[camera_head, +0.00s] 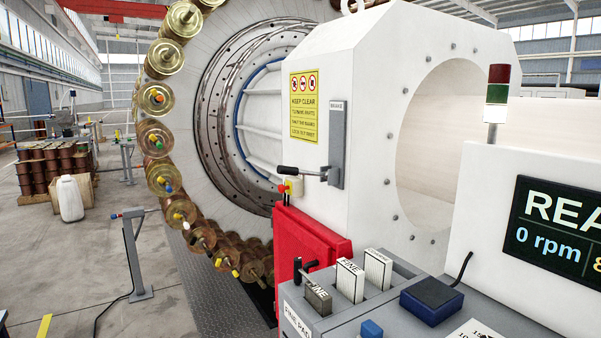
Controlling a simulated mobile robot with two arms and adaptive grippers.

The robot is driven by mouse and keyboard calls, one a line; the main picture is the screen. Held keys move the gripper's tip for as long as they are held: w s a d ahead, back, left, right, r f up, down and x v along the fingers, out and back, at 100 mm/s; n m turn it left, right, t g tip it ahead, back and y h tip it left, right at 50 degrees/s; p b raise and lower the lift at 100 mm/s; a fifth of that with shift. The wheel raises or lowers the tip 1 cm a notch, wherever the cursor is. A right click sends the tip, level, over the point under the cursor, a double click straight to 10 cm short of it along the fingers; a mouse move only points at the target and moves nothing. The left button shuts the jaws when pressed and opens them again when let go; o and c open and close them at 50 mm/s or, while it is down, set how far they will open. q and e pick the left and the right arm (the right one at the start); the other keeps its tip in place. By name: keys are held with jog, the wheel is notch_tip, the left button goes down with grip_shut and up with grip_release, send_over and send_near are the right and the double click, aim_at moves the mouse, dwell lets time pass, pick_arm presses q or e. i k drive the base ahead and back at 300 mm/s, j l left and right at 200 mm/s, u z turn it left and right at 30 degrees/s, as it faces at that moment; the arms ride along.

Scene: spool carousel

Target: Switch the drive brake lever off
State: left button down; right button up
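The drive brake lever (305,172) sticks out to the left from a tall grey slotted plate (337,145) on the white machine housing. The plate carries a small label at its top that looks like "BRAKE". The lever has a black grip at its left end and lies roughly level near the lower end of the plate. Neither of my grippers shows in the head view, and nothing is touching the lever.
A yellow warning sign (304,106) is left of the plate. A red emergency button (283,188) and red cabinet (300,240) are below the lever. A grey console (390,305) with blocks fills the front right. The spool carousel (215,120) stands behind left; floor at left is partly clear.

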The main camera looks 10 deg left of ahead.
aim_at(294, 171)
jog(key=i+j+z, duration=0.2)
jog(key=i+j, duration=0.4)
jog(key=i, duration=0.3)
jog(key=i+j+z, duration=0.2)
jog(key=i+j, duration=0.55)
jog(key=i, duration=0.05)
